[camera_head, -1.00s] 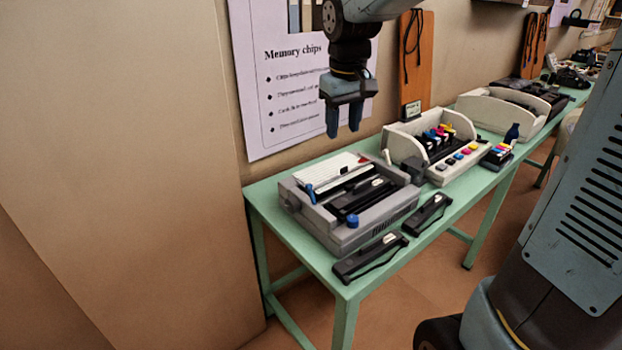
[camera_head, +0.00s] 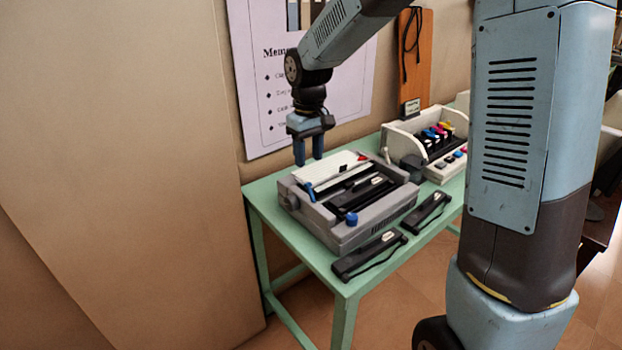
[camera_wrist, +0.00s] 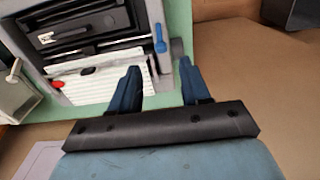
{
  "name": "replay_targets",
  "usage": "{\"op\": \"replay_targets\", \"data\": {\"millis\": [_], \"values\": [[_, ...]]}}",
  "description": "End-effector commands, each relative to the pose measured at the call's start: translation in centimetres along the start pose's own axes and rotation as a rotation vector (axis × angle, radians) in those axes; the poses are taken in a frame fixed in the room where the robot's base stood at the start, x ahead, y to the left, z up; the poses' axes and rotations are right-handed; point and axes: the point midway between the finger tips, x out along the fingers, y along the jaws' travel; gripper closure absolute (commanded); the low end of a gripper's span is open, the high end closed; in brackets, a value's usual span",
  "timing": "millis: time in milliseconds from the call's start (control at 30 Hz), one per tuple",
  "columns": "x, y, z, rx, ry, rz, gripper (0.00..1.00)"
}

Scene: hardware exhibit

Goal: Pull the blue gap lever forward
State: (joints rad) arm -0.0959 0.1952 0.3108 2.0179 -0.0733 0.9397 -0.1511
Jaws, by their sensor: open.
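The blue gap lever (camera_head: 310,192) is a small upright blue stick at the left side of the grey printer (camera_head: 345,238). In the wrist view the lever (camera_wrist: 160,38) stands at the printer's edge, ahead of and between my fingers in the picture. My gripper (camera_head: 308,163) is open and empty, pointing down above the rear left part of the printer. In the wrist view its two blue fingers (camera_wrist: 160,78) are apart, with the lever beyond the fingertips. The gripper is not touching the lever as far as I can see.
The printer rests on a green table (camera_head: 262,196). Two black cartridges (camera_head: 369,256) lie in front. A cream printer with coloured cartridges (camera_head: 432,140) stands to the right. A wall poster (camera_head: 262,110) is behind.

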Motion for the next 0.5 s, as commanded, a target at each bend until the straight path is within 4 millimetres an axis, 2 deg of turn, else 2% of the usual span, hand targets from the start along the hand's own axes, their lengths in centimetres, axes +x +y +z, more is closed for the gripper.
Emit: {"op": "replay_targets", "data": {"millis": [100, 300, 500], "values": [[2.3, 0.0, 0.1, -0.001, -0.003, -0.001, 0.53], [5.3, 0.0, 0.1, 0.0, -0.003, -0.001, 0.53], [7.2, 0.0, 0.0, -0.001, -0.001, 0.0, 0.53]]}}
